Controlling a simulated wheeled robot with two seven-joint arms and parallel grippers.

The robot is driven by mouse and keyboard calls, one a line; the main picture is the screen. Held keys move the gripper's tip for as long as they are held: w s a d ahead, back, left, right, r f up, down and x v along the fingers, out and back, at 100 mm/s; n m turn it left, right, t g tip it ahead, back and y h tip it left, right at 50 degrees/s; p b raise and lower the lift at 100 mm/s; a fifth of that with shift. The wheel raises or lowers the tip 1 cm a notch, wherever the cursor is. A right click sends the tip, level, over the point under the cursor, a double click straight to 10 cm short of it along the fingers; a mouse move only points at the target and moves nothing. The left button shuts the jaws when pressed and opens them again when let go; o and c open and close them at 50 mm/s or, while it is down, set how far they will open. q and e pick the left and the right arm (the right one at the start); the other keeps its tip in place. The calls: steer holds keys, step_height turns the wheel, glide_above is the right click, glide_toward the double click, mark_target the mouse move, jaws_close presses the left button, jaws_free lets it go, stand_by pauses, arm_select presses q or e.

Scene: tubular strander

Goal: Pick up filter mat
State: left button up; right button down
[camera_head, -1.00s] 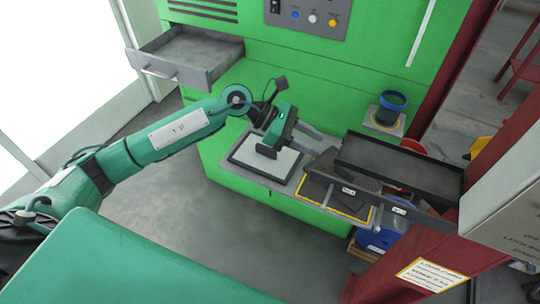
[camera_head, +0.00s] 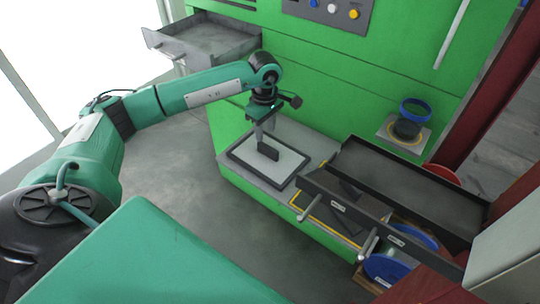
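The filter mat, a pale rectangular sheet in a dark frame (camera_head: 286,163), lies flat on the grey shelf of the green machine. My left gripper (camera_head: 264,150) points down over the mat's upper left part. Its fingers are at or just above the mat surface; I cannot tell whether they touch it. The near finger hides the other, so I cannot tell how far apart they are. My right gripper is not in view.
An open grey drawer (camera_head: 205,42) juts out at the upper left. Black trays (camera_head: 410,185) stand right of the mat. A blue-rimmed cup (camera_head: 412,118) sits on a small ledge. Blue reels (camera_head: 385,268) lie below the trays. Floor at the lower middle is clear.

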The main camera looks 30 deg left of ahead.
mark_target(268, 146)
arm_select(q)
step_height(268, 146, down, 3)
steer(key=shift+d+f, duration=0.1)
steer(key=f, duration=0.1)
steer(key=f+p, duration=0.1)
steer(key=f, duration=0.1)
steer(key=f+p, duration=0.1)
steer(key=shift+w+d+f, duration=0.15)
steer(key=shift+w+f, duration=0.15)
steer(key=shift+f, duration=0.4)
jaws_close()
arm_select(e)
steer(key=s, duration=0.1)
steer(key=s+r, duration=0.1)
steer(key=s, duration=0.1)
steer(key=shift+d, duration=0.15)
